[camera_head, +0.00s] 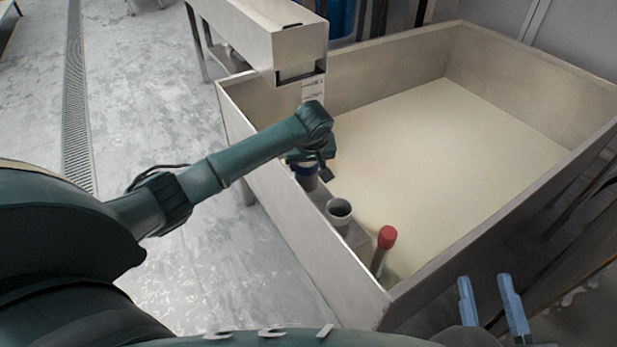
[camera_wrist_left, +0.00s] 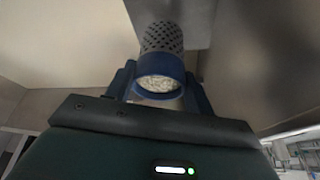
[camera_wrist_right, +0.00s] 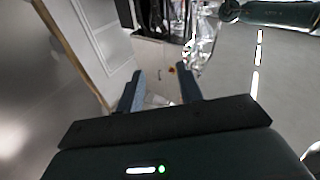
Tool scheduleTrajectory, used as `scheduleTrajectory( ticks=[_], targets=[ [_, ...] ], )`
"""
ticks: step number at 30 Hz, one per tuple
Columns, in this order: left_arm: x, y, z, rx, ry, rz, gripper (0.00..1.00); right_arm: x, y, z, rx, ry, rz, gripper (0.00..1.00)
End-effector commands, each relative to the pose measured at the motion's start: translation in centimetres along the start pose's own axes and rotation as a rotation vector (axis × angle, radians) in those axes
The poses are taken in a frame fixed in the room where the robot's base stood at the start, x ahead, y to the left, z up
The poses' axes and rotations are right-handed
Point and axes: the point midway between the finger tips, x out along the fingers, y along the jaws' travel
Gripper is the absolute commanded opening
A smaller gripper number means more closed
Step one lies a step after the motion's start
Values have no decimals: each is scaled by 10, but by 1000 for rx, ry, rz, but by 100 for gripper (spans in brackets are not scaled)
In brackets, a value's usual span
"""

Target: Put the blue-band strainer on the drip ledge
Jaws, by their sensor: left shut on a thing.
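The blue-band strainer (camera_head: 306,171) is a grey perforated cylinder with a blue band around its rim. My left gripper (camera_head: 309,156) is shut on it by the band, at the near-left wall of the large bin; the arm partly hides it in the head view. In the left wrist view the strainer (camera_wrist_left: 161,66) sits between the two fingers, with pale grainy contents showing at its open end. The drip ledge (camera_head: 356,238) appears to be the narrow grey shelf along that wall. I cannot tell whether the strainer touches it. My right gripper (camera_head: 487,284) is open and empty, outside the bin.
A red-topped cylinder (camera_head: 386,239) stands close by at the near corner. A metal chute (camera_head: 262,33) overhangs the bin wall (camera_head: 297,215). The bin's pale floor (camera_head: 450,150) is clear.

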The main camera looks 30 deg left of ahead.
Motion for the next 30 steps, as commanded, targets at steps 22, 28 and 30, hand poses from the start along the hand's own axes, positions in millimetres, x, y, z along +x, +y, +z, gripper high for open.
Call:
scheduleTrajectory(
  ticks=[22, 28, 30],
  targets=[
    [35, 0, 15, 2, 0, 0, 59, 3, -3, -4, 41, 32, -9, 36],
    [35, 0, 15, 1, -1, 0, 75, 3, -3, -3, 40, 30, -9, 36],
    [35, 0, 15, 1, -1, 0, 75, 3, -2, -2, 40, 30, -8, 36]
  ],
)
